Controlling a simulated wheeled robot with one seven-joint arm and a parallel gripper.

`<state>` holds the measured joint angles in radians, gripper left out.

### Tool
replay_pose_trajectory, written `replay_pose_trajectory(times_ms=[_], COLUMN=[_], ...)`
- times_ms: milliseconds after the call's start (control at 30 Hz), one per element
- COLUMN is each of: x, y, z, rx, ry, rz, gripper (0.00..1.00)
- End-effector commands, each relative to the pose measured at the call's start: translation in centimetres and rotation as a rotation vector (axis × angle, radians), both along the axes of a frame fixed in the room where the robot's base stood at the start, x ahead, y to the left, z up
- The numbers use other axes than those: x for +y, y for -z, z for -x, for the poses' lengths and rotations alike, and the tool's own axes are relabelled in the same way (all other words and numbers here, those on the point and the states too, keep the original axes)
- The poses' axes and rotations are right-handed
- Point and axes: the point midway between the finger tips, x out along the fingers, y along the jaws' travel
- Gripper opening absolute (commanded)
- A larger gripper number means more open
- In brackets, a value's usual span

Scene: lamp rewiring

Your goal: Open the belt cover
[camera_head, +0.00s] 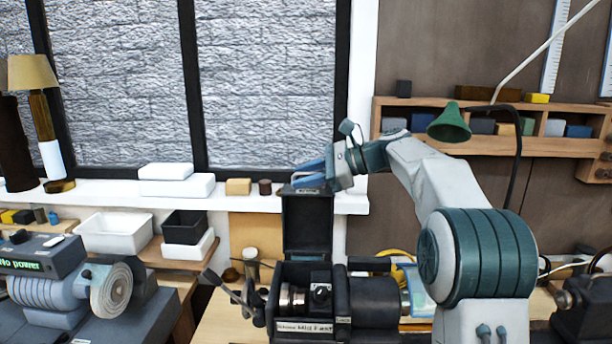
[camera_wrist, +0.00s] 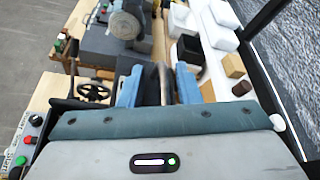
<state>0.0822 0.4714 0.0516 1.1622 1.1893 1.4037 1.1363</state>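The belt cover (camera_head: 307,225) is a black panel on the lathe headstock (camera_head: 310,300). It stands upright, raised above the headstock, whose top front is exposed. My gripper (camera_head: 310,174) is at the cover's top edge, reaching in from the right. In the wrist view, the two blue fingers of my gripper (camera_wrist: 158,87) are spread apart. A thin dark upright edge (camera_wrist: 165,82) shows between them, with visible gaps at its sides; it looks like part of the cover. I cannot tell whether either finger touches it.
The window sill behind holds white boxes (camera_head: 177,186) and small blocks. White and black bins (camera_head: 115,233) stand left of the cover. A grinder (camera_head: 110,288) is at the lower left. A green lamp (camera_head: 449,125) and a shelf (camera_head: 550,149) are at the right.

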Motion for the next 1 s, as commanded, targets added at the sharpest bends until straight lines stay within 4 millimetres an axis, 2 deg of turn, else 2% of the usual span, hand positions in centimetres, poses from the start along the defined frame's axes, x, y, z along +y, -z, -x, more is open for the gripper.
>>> replay_pose_trajectory(times_ms=[167,267,700,833,1000], x=[-0.3,-1.3,-9.7,-11.4,-12.4], y=[-0.1,-0.4,-3.7,-4.4,-4.9], z=[0.0,0.1,1.8,2.2,2.4], rx=[-0.002,-0.003,-0.004,-0.001,-0.001], ry=[0.003,0.004,0.002,0.000,-0.002], rz=[0.000,-0.001,0.000,0.000,0.000], gripper=[0.31,0.31,0.31,0.31,0.31])
